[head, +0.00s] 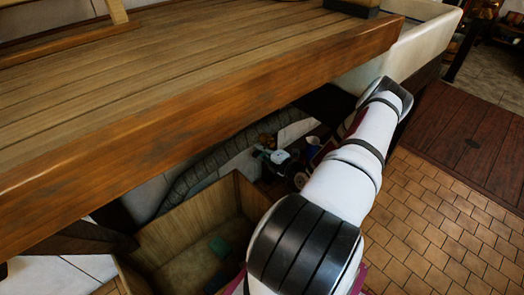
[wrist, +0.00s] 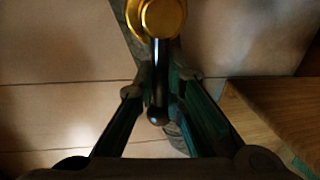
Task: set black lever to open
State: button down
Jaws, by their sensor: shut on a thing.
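In the wrist view, a black lever (wrist: 157,103) hangs down from a round brass fitting (wrist: 163,16) at the top. The lever is a slim rod with a rounded end toward me. My gripper (wrist: 161,80) has one finger on each side of the lever and is shut on it. The fingertips sit close under the brass fitting, and the lever's rounded end shows between the fingers. In the head view, my arm reaches beside the counter; the lever cannot be made out there.
A thick wooden counter (head: 190,75) overhangs the space where my arm is. Below it stands an open wooden crate (head: 165,243) with green items inside. A wooden edge (wrist: 262,115) is close to the right finger. Tiled floor (head: 425,220) at the right is clear.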

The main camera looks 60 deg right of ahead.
jog(key=shift+a, duration=0.15)
jog(key=c, duration=1.7)
grip_release()
jog(key=shift+o, duration=0.2)
jog(key=shift+s, duration=0.1)
jog(key=v, duration=1.2)
